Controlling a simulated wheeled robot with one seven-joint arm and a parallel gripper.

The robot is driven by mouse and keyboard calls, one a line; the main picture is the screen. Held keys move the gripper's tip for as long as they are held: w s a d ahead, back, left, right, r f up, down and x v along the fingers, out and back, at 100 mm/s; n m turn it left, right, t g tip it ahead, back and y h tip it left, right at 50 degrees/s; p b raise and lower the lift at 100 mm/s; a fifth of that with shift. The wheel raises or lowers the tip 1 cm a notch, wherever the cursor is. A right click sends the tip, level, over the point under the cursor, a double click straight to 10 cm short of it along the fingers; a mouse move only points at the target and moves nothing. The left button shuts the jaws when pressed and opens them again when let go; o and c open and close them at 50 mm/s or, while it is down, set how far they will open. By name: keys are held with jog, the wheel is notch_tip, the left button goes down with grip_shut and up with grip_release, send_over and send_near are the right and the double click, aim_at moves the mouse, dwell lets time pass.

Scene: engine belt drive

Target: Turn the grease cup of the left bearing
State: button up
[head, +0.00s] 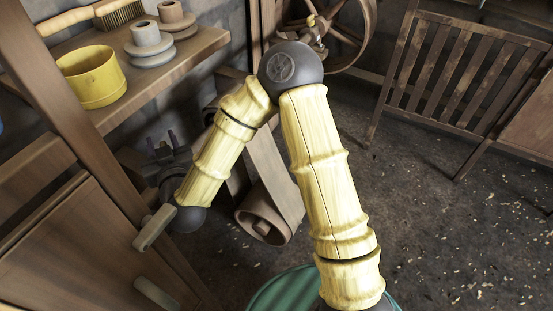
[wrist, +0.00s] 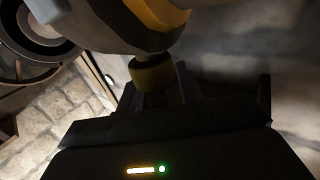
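In the wrist view, a small olive-brass cylinder (wrist: 152,72), which looks like the grease cup, stands just beyond my gripper (wrist: 158,98). The dark fingers show on either side of its lower part, but the view is too dark to tell whether they touch it or how far apart they are. A large grey rounded body with an orange band (wrist: 160,14) overhangs the cup. A small brass fitting (head: 312,22) shows by the spoked wheel.
The spoked wheel (head: 362,40) is at the top. A shelf (head: 195,50) at upper left holds a yellow pot (head: 92,78), a brush (head: 120,13) and grey stacked pieces (head: 148,45). A wooden slatted rack (head: 455,75) stands right; floor there is open.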

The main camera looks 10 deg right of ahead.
jog(key=shift+a+f+n+g+y, duration=0.1)
jog(key=shift+n+g+y, duration=0.6)
jog(key=shift+n+y, duration=0.6)
jog(key=shift+a+n+g+y, duration=0.1)
jog(key=shift+n+g+y, duration=0.65)
jog(key=shift+y, duration=0.95)
jog(key=shift+s+a+n+g+y+b, duration=0.1)
jog(key=shift+n+g+y+b, duration=0.15)
jog(key=shift+n+g+y, duration=0.6)
jog(key=shift+s+a+n+g+y+b, duration=0.15)
jog(key=shift+n+g+y+b, duration=0.15)
jog(key=shift+n+g+y, duration=0.55)
jog(key=shift+s+a+n+g+y+b, duration=0.1)
jog(key=shift+n+g+y+b, duration=0.15)
jog(key=shift+n+g+y, duration=0.6)
jog(key=b+v, duration=0.4)
jog(key=v, duration=0.6)
jog(key=shift+w+d+b, duration=0.25)
jog(key=shift+d+b, duration=0.05)
jog(key=shift+d, duration=0.1)
